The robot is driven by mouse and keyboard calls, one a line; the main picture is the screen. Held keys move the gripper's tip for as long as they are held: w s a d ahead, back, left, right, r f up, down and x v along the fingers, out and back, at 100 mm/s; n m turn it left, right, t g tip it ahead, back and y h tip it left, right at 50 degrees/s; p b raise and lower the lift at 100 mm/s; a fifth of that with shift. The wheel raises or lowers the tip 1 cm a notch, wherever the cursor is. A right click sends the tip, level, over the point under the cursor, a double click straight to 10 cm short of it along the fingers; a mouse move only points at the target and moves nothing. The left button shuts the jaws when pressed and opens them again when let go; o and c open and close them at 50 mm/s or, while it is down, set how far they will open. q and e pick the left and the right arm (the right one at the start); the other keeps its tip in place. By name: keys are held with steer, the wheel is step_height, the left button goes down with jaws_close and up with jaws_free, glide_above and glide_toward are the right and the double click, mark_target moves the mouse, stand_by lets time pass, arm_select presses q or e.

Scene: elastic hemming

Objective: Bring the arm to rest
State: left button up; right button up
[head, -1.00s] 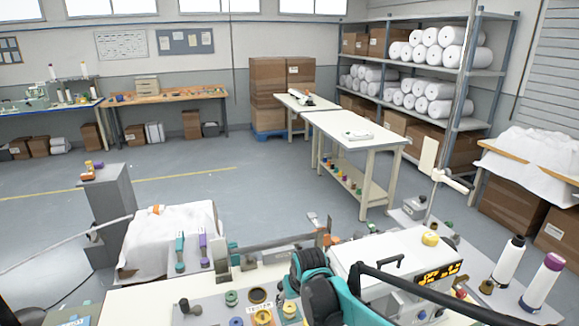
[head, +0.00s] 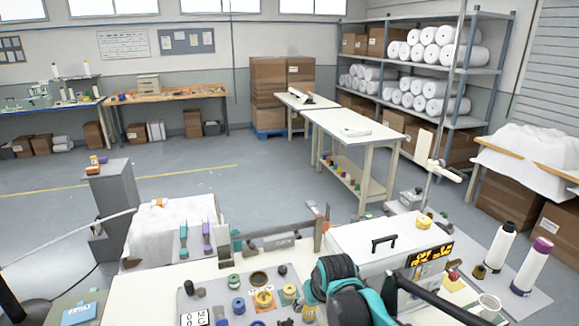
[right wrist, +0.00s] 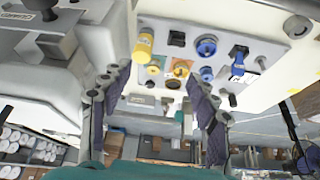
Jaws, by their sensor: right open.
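My right arm shows in the head view as black and teal links at the bottom centre, in front of the white machine (head: 365,240). Its gripper is hidden there. In the right wrist view my right gripper (right wrist: 158,95) is open, with two dark fingers wide apart and nothing held between them. Beyond the fingers, the light control panel (right wrist: 180,22) appears, with a yellow knob (right wrist: 143,45), a blue knob (right wrist: 206,47) and a blue lever (right wrist: 238,68). The fingers look apart from the panel, but I cannot tell the distance. My left gripper is in neither view.
The grey panel (head: 215,292) with several coloured knobs lies left of my arm. Two thread cones, black-topped (head: 499,250) and purple-topped (head: 532,265), stand at right. White cloth (head: 165,228) covers something at left. Open floor (head: 260,180) lies behind the bench.

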steer(key=s+d+f+m+b, duration=0.1)
steer(key=s+d+f+b, duration=0.1)
steer(key=s, duration=0.4)
steer(key=s+d+f+m+t+b, duration=0.1)
steer(key=s+d+f+b, duration=0.1)
steer(key=s+d, duration=0.3)
steer(key=s+d+f+t+h+b, duration=0.1)
steer(key=s+d+f+b, duration=0.2)
steer(key=s, duration=0.5)
steer(key=shift+d+m, duration=0.4)
steer(key=shift+d, duration=0.35)
steer(key=shift+w+f, duration=0.1)
